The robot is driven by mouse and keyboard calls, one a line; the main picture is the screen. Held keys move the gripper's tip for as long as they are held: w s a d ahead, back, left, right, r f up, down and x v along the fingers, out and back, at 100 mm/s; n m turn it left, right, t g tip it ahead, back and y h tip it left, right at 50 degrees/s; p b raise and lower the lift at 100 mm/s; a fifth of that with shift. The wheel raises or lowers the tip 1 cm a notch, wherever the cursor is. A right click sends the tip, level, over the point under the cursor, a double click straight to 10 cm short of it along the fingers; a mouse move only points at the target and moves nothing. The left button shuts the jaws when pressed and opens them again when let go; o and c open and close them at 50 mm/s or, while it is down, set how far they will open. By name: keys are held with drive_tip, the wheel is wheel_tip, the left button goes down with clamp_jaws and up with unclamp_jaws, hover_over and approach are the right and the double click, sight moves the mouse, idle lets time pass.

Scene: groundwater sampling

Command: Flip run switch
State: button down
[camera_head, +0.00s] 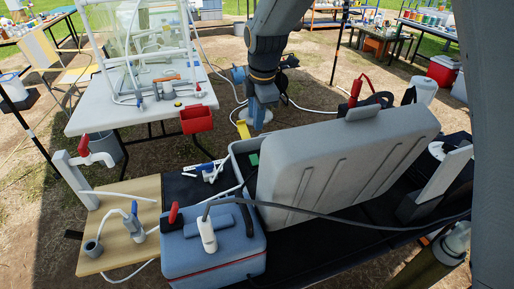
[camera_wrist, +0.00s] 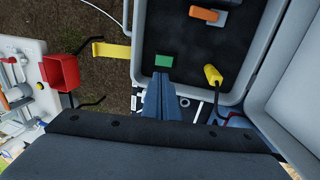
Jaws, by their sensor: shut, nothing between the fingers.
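In the wrist view an open grey case (camera_wrist: 139,40) with a black panel inside lies below my gripper. An orange lever or switch (camera_wrist: 205,15) on a grey base sits on the panel at the top; I cannot tell for sure that it is the run switch. A small green block (camera_wrist: 163,60) lies nearer, right at my fingertips. My gripper (camera_wrist: 163,73) is shut and empty, its fingers pointing at the green block; I cannot tell whether they touch. In the head view the raised lid (camera_head: 335,165) hides most of the case's inside.
A yellow connector (camera_wrist: 212,76) with a dark cable stands right of my fingers. A yellow strap (camera_wrist: 111,50) sticks out at the case's left. A red bin (camera_head: 197,120) hangs on the white table. A blue cooler (camera_head: 213,250) and a wooden board with a tap (camera_head: 98,158) are in front.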

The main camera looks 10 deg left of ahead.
sight(256, 156)
drive_tip(key=f+p, duration=0.1)
drive_tip(key=f, duration=0.3)
drive_tip(key=w+f+p, duration=0.1)
drive_tip(key=f, duration=0.4)
drive_tip(key=w+a+f+p, duration=0.1)
drive_tip(key=f, duration=0.3)
drive_tip(key=shift+w+f+p, duration=0.15)
drive_tip(key=shift+f+p, duration=0.2)
